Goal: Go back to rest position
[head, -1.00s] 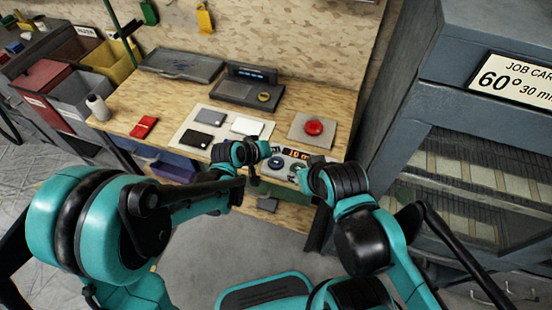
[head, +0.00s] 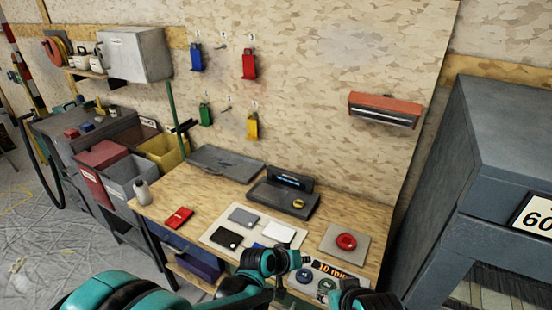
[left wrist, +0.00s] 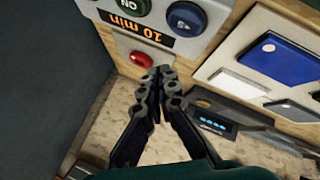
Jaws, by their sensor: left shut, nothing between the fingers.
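My left gripper (head: 279,290) is at the front edge of the wooden bench (head: 170,210), by the control panel (head: 345,283) with its "10 min" display. In the left wrist view its fingers (left wrist: 160,76) meet at the tips and hold nothing. They appear over the panel side near the red button (left wrist: 135,59), the blue button (left wrist: 186,18) and the green ON button (left wrist: 131,6). I cannot tell whether they touch anything. Part of my right arm shows at the bottom of the head view, but its gripper fingers do not show.
A pale mat (head: 216,236) holds flat blocks, one of them blue (left wrist: 285,55). A red button (head: 346,241) sits on a square plate at right. A black device (head: 283,197) and a grey case (head: 225,163) stand behind. A grey cabinet (head: 500,150) bounds the right.

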